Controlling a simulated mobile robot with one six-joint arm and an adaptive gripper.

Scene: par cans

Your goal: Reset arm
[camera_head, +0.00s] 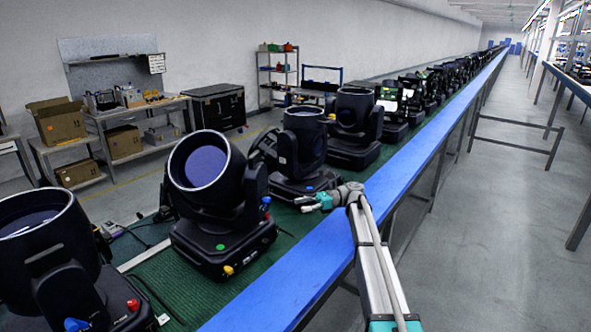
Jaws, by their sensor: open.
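My gripper (310,202) is in the middle of the view, at the end of my arm, which reaches in from the lower right. It is open and appears empty, just over the near edge of the green conveyor (190,290). A black moving-head par can (217,200) stands upright on the conveyor to the left of my gripper. Another par can (302,155) stands behind it, close to my gripper. Whether my gripper touches either one cannot be told. A third par can (55,265) is cut off at the left edge.
A blue rail (270,302) runs along the conveyor's near side, under my arm. More par cans (355,128) line the conveyor into the distance. A workbench (125,112) with cardboard boxes and a black case (217,107) stand behind.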

